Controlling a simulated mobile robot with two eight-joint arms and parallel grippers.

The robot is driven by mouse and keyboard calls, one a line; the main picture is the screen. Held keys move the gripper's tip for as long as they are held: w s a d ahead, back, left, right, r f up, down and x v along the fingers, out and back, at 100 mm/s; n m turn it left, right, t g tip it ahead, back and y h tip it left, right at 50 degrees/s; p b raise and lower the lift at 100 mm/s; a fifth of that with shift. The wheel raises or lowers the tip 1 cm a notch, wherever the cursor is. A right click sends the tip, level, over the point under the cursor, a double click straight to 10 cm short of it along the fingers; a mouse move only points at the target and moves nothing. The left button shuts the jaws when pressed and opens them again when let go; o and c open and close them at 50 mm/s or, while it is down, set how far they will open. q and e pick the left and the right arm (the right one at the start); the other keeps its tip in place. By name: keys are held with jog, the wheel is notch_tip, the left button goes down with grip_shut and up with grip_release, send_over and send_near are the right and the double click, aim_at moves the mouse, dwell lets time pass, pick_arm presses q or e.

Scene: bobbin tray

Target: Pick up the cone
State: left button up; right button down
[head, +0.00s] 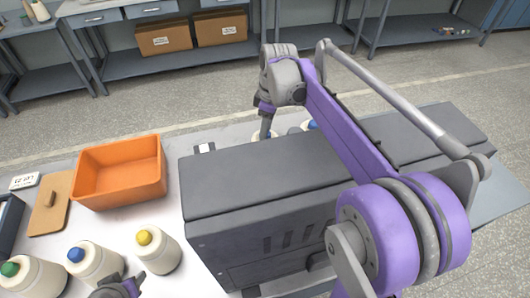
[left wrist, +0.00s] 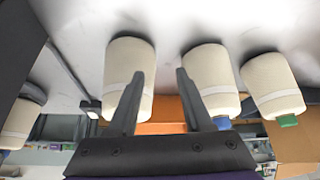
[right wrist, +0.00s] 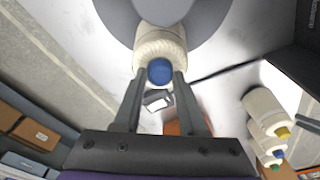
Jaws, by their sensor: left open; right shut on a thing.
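Three cream cones stand at the near left of the table in the head view, with a green (head: 30,278), a blue (head: 97,264) and a yellow (head: 158,252) tip. My left gripper (head: 122,284) is open and empty close to them. In the left wrist view, its fingers (left wrist: 158,85) are apart, with cones beyond. My right gripper (head: 265,132) reaches down behind the dark box. In the right wrist view, its fingers (right wrist: 159,76) are shut on a blue-tipped cone (right wrist: 160,42). The box hides most of that cone in the head view.
The long dark grey box (head: 250,186) fills the middle of the table. Another blue tip (head: 311,125) shows just behind it. An orange bin (head: 158,181) and a brown board with a handle (head: 40,222) are at the left. White table shows between bin and cones.

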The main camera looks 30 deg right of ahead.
jog(key=shift+r, duration=0.1)
dwell(0.4)
jog(key=shift+r, duration=3.5)
jog(key=shift+w+a+f, duration=0.1)
jog(key=shift+w+a, duration=0.05)
jog(key=shift+a, duration=0.5)
pick_arm(q)
jog(key=shift+s+f+b, duration=0.2)
jog(key=shift+f+b, duration=0.15)
jog(key=shift+f, duration=0.15)
jog(key=shift+s+f+b, duration=0.2)
jog(key=shift+f+b, duration=0.1)
jog(key=shift+f, duration=0.2)
pick_arm(e)
jog(key=w+a, duration=0.4)
jog(key=a, duration=1.2)
jog(key=shift+a, duration=0.15)
